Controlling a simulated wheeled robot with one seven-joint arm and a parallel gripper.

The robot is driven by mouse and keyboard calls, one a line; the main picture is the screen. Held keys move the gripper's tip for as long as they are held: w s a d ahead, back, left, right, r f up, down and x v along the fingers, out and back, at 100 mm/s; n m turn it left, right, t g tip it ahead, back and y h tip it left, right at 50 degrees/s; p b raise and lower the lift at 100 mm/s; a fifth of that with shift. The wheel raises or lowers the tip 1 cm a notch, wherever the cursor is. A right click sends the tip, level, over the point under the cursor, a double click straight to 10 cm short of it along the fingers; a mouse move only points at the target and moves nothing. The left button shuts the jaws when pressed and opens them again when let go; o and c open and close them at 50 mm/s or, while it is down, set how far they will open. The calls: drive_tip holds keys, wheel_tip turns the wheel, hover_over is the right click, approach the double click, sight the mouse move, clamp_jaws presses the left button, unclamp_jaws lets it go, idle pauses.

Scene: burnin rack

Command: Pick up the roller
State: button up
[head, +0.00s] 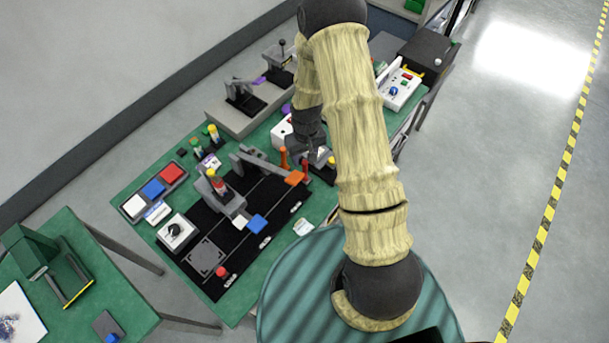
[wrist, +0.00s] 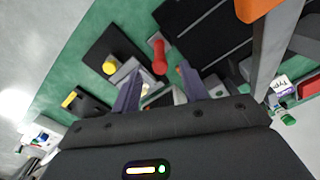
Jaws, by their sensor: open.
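My gripper (head: 314,153) is over the right part of the green bench, close to a red upright piece (head: 305,168). In the wrist view my gripper (wrist: 160,75) is open, its two dark fingers apart with nothing gripped. The red piece (wrist: 158,56) shows just beyond and between the fingertips. It may be the roller's handle, but I cannot tell for sure. A grey and white part lies between the fingers, partly hidden by my gripper. A yellow knob (wrist: 109,65) on a black block stands left of the fingers.
An orange-tipped grey lever fixture (head: 295,178) stands close to the gripper. A black mat (head: 255,235) holds blue and white blocks. Red, blue and white bins (head: 155,188) are at the bench's left. A white control box (head: 400,88) stands at upper right.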

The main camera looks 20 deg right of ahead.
sight(305, 169)
drive_tip(key=shift+f+p, duration=0.35)
drive_tip(key=shift+f, duration=1)
drive_tip(key=shift+f+p, duration=0.9)
drive_tip(key=shift+f, duration=0.05)
drive_tip(key=shift+w+f+p, duration=0.15)
drive_tip(key=shift+f+p, duration=0.45)
drive_tip(key=shift+f, duration=1.05)
drive_tip(key=shift+a, duration=0.1)
drive_tip(key=shift+c, duration=0.4)
clamp_jaws()
